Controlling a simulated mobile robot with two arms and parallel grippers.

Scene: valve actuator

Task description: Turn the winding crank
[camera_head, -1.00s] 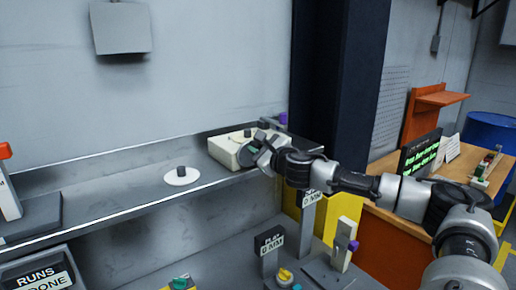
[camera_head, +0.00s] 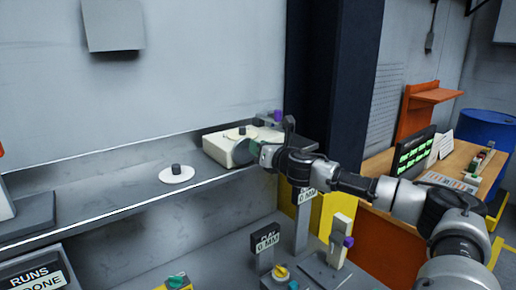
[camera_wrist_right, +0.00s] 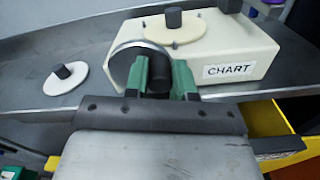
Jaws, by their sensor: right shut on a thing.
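The cream box labelled CHART (camera_head: 218,153) stands on the grey shelf and also shows in the wrist view (camera_wrist_right: 235,52). A round crank disc with a pale rim (camera_wrist_right: 121,62) is on its near side. My right gripper (camera_wrist_right: 160,78) is at this disc, its green fingers shut on the black crank knob (camera_wrist_right: 158,76) between them. In the head view the right gripper (camera_head: 256,152) reaches the box's front from the right and partly hides the crank. My left gripper is not in view.
A white disc with a black knob (camera_head: 177,175) lies on the shelf left of the box. A second white disc with a black peg (camera_wrist_right: 174,28) is on the box top. Below are MM signs (camera_head: 265,241) and a lever post (camera_head: 341,240). A dark column (camera_head: 335,80) stands behind my arm.

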